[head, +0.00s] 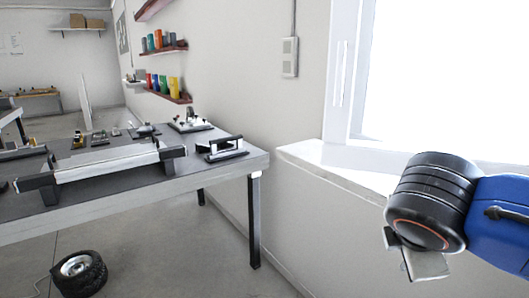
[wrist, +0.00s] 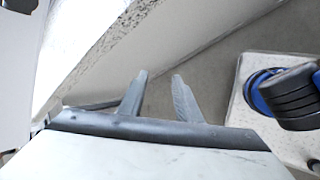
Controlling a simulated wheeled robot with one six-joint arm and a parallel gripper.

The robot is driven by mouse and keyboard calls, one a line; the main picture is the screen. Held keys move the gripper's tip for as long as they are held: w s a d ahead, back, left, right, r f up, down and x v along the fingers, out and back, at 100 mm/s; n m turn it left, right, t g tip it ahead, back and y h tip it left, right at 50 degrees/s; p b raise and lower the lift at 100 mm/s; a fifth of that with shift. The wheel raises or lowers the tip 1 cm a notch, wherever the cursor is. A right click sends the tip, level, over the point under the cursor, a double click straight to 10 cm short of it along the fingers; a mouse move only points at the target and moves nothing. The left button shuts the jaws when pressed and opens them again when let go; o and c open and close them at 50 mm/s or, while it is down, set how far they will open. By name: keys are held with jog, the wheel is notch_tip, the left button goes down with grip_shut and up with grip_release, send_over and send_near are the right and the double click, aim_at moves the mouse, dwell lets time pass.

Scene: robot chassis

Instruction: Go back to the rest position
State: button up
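My gripper (wrist: 160,76) shows in the wrist view with its two grey fingers apart and nothing between them. It points over bare floor, near the wall and the pale window sill. In the head view, my blue and black arm reaches in from the right edge, in front of the wall below the window. The gripper's fingers cannot be made out in that view.
A window sill (head: 335,175) juts out beside my arm and shows close at left in the wrist view. A workbench (head: 222,165) with several parts stands at left. A wheel (head: 80,272) lies on the floor. Floor right of the bench is clear.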

jog(key=s+d+f+m+g+y, duration=0.1)
jog(key=s+d+f+m+y, duration=0.1)
jog(key=f+m, duration=1)
jog(key=s+m+y, duration=0.1)
jog(key=m+y, duration=0.1)
jog(key=m, duration=0.3)
jog(key=shift+g, duration=0.3)
jog(key=shift+s+f, duration=0.1)
dwell(1.4)
